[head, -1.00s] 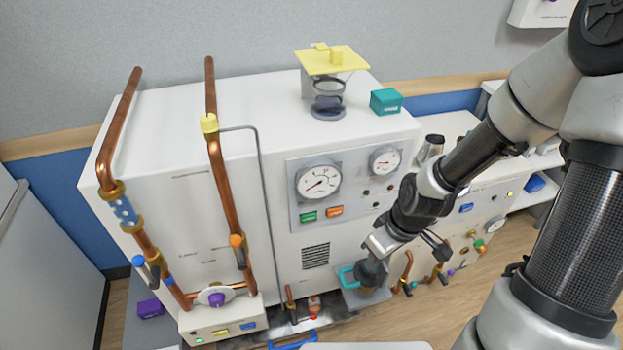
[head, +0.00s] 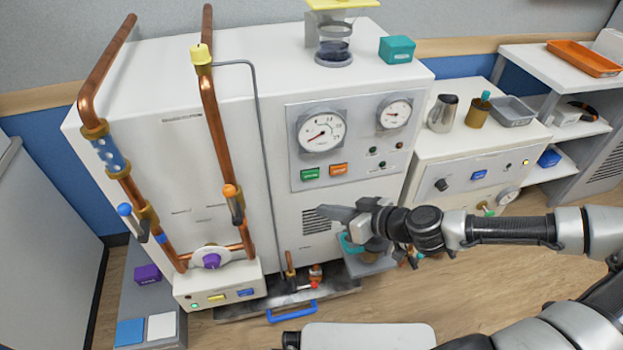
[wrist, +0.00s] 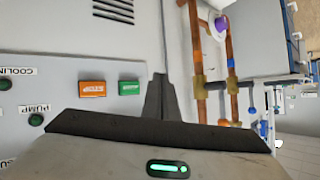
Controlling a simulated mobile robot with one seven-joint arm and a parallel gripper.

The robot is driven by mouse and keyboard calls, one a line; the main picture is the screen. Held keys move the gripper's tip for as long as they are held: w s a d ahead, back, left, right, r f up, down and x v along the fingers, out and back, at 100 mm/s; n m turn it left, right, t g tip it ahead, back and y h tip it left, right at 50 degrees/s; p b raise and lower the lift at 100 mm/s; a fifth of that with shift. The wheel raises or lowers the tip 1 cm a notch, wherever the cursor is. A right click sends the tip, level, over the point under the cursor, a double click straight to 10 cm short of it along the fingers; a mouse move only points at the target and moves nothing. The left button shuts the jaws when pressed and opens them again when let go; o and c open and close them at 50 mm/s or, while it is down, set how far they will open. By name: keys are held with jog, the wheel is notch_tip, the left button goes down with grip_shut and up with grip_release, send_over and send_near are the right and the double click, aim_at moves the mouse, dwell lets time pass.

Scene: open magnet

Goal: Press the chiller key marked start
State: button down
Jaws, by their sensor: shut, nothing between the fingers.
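The green key (head: 310,173) is on the grey gauge panel of the large white cabinet, left of an orange key (head: 338,170). In the wrist view the picture is turned over; the green key (wrist: 129,88) lies beside the orange key (wrist: 92,89), which seems to read STOP. The green key's lettering is too small to read surely. My gripper (head: 327,211) is shut and empty, pointing left in front of the cabinet, below the keys in the head view. In the wrist view my fingertips (wrist: 160,78) show just right of the green key; no contact is visible.
Two gauges (head: 321,132) sit above the keys, and small lamps to their right. A grille (head: 316,219) is below. Copper pipes (head: 213,130) rise at the left of the cabinet. A low tray with a blue handle (head: 292,311) lies beneath.

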send_near(306, 180)
jog(key=a+f, duration=0.3)
jog(key=shift+w+a+r, duration=0.2)
jog(key=shift+w+a, duration=0.1)
jog(key=shift+w, duration=0.4)
jog(key=shift+w+b, duration=0.1)
jog(key=shift+b, duration=0.25)
dwell(1.5)
jog(key=shift+w+a, duration=0.1)
jog(key=shift+w, duration=0.2)
jog(key=shift+w+a, duration=0.1)
jog(key=shift+w, duration=0.3)
dwell(0.8)
jog(key=shift+s, duration=0.1)
jog(key=shift+s+d, duration=0.25)
jog(key=shift+s, duration=0.45)
